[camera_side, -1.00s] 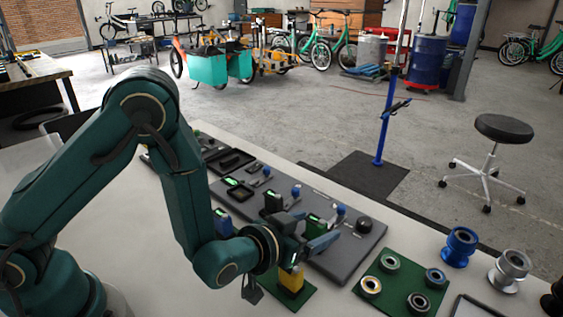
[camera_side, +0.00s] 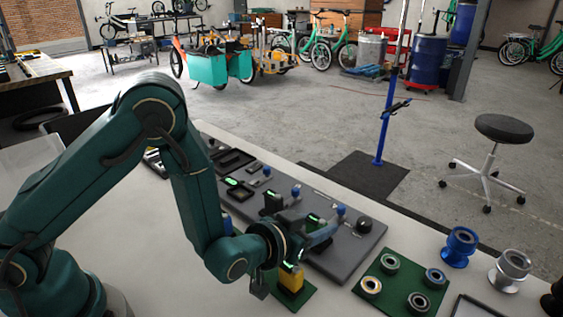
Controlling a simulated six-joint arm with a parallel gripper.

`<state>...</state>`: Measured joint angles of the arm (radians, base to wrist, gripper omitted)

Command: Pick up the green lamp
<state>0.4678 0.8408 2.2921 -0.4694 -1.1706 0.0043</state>
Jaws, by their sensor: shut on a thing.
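The green lamp (camera_side: 313,219) is a small dark block with a bright green patch, at the right part of the grey tray (camera_side: 345,262). My gripper (camera_side: 314,229) is shut on it, with its fingers on both sides. The fingers and wrist hide much of the lamp, and I cannot tell whether its bottom is clear of the tray.
A yellow block (camera_side: 291,279) stands on a green mat just below my gripper. A black block (camera_side: 272,203) and blue-topped knobs stand close by on the tray. A green mat with several rings (camera_side: 404,284) and metal hubs (camera_side: 460,246) lie to the right.

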